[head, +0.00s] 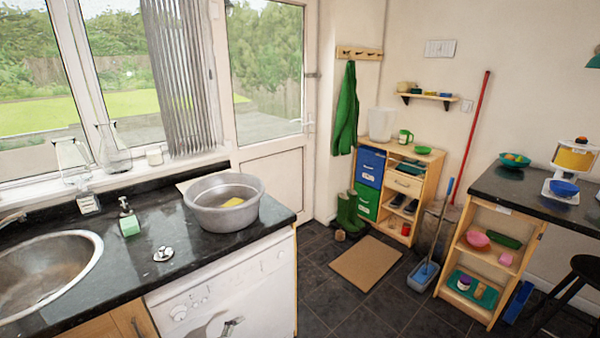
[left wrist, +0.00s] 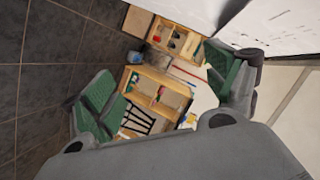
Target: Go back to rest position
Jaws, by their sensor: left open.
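My left gripper (left wrist: 165,92) shows in the left wrist view. Its two green-padded fingers are spread wide apart, with nothing held between them. Behind them the room appears turned on its side, with the shelf units at a distance. In the head view, a small pale and dark shape low in front of the white dishwasher (head: 265,285) looks like part of my left arm; its fingers are too small to read. My right gripper is in neither view.
The dark counter (head: 165,215) carries a grey basin (head: 203,213), a soap bottle (head: 128,218) and a sink (head: 45,270). A mat (head: 365,262) lies on the tiles. Wooden shelf units (head: 490,250) stand at the right. The floor beyond the dishwasher is partly clear.

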